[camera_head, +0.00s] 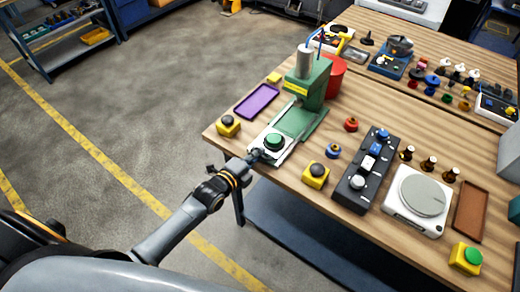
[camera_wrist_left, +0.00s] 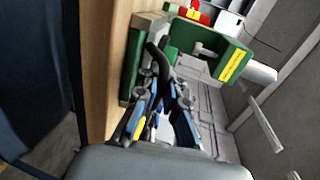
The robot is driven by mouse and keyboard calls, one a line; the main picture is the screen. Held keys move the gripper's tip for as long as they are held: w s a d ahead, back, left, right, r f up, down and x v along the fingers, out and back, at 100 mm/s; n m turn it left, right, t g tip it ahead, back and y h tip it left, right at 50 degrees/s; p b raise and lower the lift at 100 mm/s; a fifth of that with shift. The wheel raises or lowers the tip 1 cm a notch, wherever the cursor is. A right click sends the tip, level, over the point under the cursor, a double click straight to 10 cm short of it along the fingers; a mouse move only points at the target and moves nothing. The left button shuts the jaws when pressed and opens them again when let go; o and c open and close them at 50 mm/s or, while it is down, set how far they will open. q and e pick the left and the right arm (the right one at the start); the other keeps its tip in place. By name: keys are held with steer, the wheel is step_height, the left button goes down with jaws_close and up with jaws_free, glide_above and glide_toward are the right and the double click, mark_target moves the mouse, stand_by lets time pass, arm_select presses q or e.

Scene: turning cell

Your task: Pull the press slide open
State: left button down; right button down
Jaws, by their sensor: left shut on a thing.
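The green press (camera_head: 312,88) with its grey cylinder on top stands near the table's left edge. Its green base runs toward the front edge. A pale slide plate (camera_head: 287,152) shows at the near end of this base, with a round green piece (camera_head: 274,141) on it. My left gripper (camera_head: 258,156) is at the plate's near end, shut on what appears to be the slide's handle. In the left wrist view, the gripper fingers (camera_wrist_left: 162,98) are close to a dark curved bar; the press (camera_wrist_left: 208,45) is beyond them. The exact grip is partly hidden. My right gripper is not in view.
A yellow button box (camera_head: 228,126) and a purple tray (camera_head: 257,101) lie left of the press. Another yellow button box (camera_head: 316,175) and a black control panel (camera_head: 366,171) are to the right. Open floor lies off the table's left edge.

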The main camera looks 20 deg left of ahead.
arm_select(q)
steer(key=c, duration=1.7)
jaws_free()
steer(key=shift+c, duration=0.2)
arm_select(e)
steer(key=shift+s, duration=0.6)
arm_select(q)
steer(key=v, duration=1.2)
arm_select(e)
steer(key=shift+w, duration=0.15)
arm_select(q)
steer(key=shift+a, duration=0.1)
